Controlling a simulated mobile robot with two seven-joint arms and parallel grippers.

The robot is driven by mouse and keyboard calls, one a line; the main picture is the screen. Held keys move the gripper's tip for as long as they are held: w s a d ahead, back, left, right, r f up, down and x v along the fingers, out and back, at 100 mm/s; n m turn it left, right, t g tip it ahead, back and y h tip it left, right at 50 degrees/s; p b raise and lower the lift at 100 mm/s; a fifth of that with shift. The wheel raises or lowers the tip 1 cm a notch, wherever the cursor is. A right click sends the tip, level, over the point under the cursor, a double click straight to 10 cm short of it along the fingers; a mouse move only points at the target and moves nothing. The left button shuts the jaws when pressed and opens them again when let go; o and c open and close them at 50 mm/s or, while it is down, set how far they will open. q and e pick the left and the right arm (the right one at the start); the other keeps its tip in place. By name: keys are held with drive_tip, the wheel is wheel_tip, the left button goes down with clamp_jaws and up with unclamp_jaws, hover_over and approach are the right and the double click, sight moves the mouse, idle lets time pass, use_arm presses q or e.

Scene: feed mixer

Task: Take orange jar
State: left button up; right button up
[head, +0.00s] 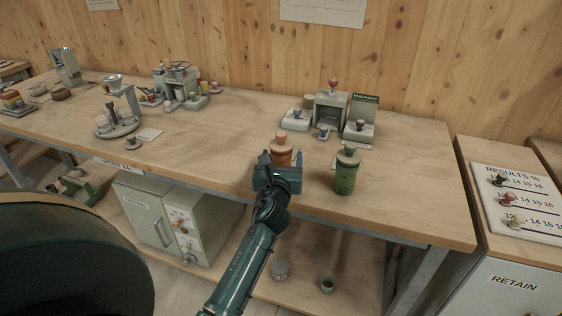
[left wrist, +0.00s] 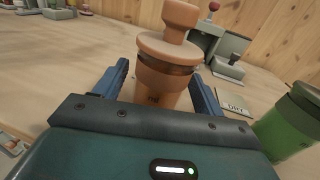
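The orange jar (head: 282,152), with a tan lid and an orange knob, stands upright near the front edge of the wooden bench. In the left wrist view the orange jar (left wrist: 160,84) sits between the two blue fingers of my left gripper (left wrist: 162,90). In the head view my left gripper (head: 281,163) reaches it from the front, hiding the jar's lower part. The fingers are spread, one on each side; a gap shows at the left finger, while contact on the right is unclear. My right gripper is in neither view.
A green jar (head: 346,171) stands close by on the right; it also shows in the left wrist view (left wrist: 291,126). The bench (head: 215,135) is clear to the left of the orange jar.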

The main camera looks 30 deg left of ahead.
use_arm(q)
drive_tip(key=c, duration=0.9)
